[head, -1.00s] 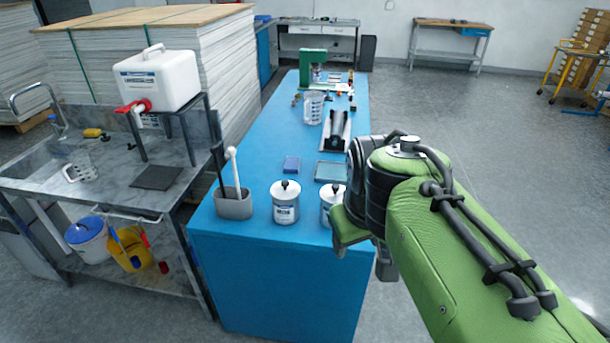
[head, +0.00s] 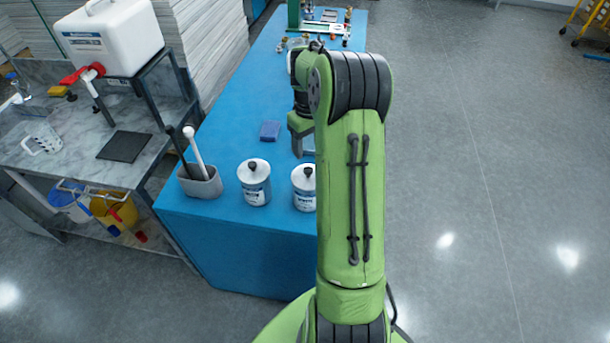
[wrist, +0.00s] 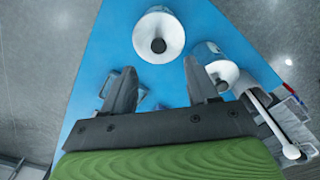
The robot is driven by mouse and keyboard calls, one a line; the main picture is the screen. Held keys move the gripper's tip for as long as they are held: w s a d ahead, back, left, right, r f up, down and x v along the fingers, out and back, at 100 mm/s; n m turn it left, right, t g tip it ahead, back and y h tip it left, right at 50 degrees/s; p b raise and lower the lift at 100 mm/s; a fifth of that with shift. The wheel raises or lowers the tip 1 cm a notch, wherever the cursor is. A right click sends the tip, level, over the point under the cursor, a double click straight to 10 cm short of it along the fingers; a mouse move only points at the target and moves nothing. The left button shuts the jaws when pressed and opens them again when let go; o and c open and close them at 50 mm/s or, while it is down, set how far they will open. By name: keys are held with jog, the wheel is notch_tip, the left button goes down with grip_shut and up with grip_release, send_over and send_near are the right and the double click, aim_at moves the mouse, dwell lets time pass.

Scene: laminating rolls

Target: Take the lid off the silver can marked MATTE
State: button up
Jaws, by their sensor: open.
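Two silver cans with black-knobbed lids stand upright near the front end of the blue bench. The left can (head: 254,184) and right can (head: 304,188) both carry blue-and-white labels, too small to read surely, so I cannot tell which is marked MATTE. The right can is partly hidden by my arm. My gripper (head: 303,138) is behind the cans in the head view, apart from them. In the wrist view my gripper (wrist: 160,82) is open and empty, with the right can's lid (wrist: 159,36) beyond its fingertips. The left can (wrist: 217,66) is partly behind one finger.
A grey caddy (head: 202,186) with a dark and a white-handled tool stands left of the cans. The blue bench (head: 228,120) has free room around the block.

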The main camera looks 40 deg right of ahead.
aim_at(308, 169)
jog(key=f, duration=0.9)
jog(key=shift+w+d, duration=0.2)
jog(key=shift+w, duration=0.05)
jog(key=shift+w+d+f, duration=0.1)
jog(key=shift+f, duration=0.25)
jog(key=shift+c, duration=0.9)
jog(key=shift+r, duration=0.1)
grip_shut()
